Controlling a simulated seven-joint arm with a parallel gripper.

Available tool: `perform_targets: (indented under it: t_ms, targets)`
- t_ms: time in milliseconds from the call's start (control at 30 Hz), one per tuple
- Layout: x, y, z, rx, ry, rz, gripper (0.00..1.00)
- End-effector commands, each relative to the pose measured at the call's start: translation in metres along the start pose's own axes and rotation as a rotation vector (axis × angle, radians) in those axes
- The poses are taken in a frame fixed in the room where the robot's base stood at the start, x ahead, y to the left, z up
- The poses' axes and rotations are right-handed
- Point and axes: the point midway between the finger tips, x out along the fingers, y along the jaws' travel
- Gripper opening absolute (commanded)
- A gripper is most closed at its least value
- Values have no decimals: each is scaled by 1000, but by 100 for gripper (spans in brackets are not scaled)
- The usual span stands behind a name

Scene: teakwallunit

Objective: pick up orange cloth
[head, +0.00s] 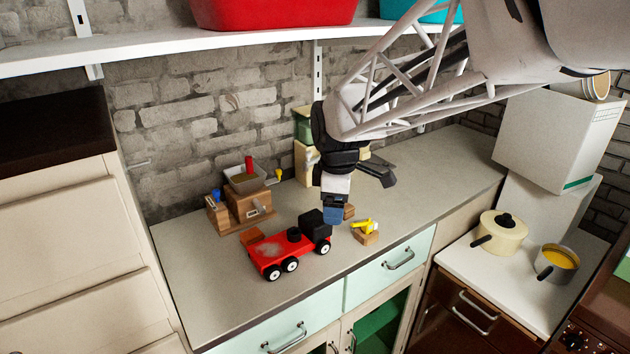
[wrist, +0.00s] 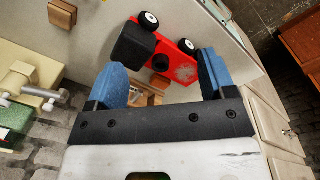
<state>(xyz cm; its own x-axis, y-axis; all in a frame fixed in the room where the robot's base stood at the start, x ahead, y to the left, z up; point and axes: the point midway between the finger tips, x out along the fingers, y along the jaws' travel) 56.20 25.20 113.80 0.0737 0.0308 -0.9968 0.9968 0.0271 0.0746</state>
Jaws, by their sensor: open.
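I cannot make out an orange cloth for certain in either view. A small flat orange-brown piece (head: 253,235) shows at the back left end of the red toy truck (head: 280,254); I cannot tell whether it is cloth or wood. My gripper (head: 334,212) is above the counter by the truck's black front end, with nothing held. In the wrist view my gripper (wrist: 164,72) shows its two blue fingers spread apart. The red truck (wrist: 184,68) shows beyond the fingertips, and wooden pieces (wrist: 150,93) show through the gap.
A wooden toy with a tray (head: 248,203) stands at the counter's back left. A small wooden block with a yellow top (head: 364,232) lies right of the gripper. A white shelf (head: 200,43) runs above. Two pots (head: 500,236) stand lower right.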

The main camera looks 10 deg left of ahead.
Motion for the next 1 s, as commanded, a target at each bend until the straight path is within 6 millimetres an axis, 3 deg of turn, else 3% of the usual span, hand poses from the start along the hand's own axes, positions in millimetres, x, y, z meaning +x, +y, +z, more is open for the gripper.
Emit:
perform_targets:
  t_ms: [400, 600, 800, 1000]
  targets:
    - [57, 41, -138, -561, -1, -56, 77]
    - [80, 47, -189, -762, 2, -74, 77]
    - [90, 48, -210, -846, 5, -82, 77]
    - [91, 48, -211, -853, 5, -82, 77]
